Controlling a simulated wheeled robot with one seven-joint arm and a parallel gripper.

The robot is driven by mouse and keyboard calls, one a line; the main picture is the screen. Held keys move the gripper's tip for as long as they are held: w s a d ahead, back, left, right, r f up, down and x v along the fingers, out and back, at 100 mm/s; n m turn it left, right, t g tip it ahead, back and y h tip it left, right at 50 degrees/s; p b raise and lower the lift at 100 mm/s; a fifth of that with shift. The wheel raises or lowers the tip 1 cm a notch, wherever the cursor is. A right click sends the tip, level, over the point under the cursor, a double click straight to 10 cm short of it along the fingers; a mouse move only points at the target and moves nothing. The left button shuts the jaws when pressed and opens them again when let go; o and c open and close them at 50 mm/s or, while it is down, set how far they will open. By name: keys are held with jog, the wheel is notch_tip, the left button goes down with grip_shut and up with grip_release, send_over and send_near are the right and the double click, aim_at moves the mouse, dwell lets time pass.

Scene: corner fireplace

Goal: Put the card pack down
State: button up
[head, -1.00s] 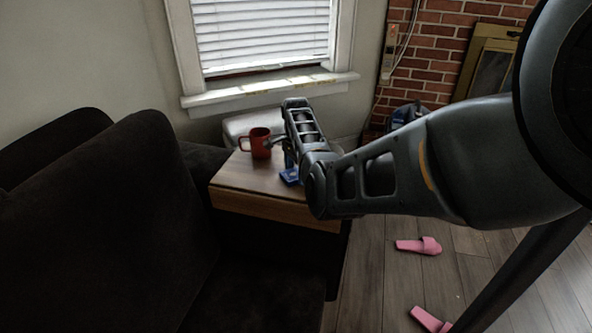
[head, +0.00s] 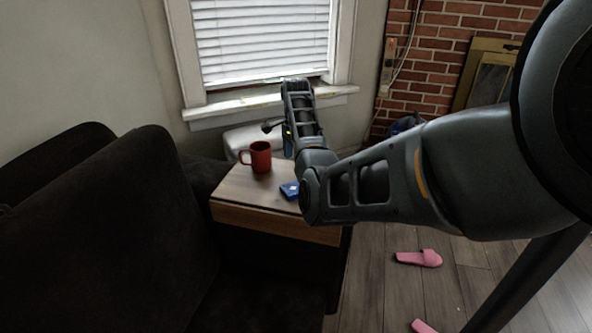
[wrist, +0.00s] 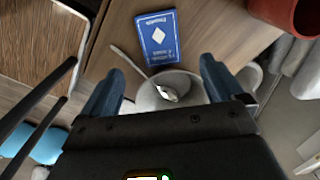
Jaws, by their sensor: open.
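The card pack (head: 290,190) is a blue box with a white diamond. It lies flat on the small wooden side table (head: 240,189), near my arm, which hides part of the tabletop. In the wrist view the card pack (wrist: 157,38) lies ahead of the fingertips, clear of them. My gripper (wrist: 163,72) is open, with its two bluish fingers wide apart and nothing held between them. In the head view my gripper (head: 288,140) is raised above the table, partly hidden by my wrist.
A red mug (head: 260,157) stands on the table left of the pack. A pale bowl or cup (wrist: 150,98) with a spoon shows beyond my fingers. A dark sofa (head: 110,240) is at left. Pink slippers (head: 418,258) lie on the floor.

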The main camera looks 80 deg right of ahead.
notch_tip(320, 180, up, 2)
jog(key=shift+r, duration=0.1)
dwell(1.5)
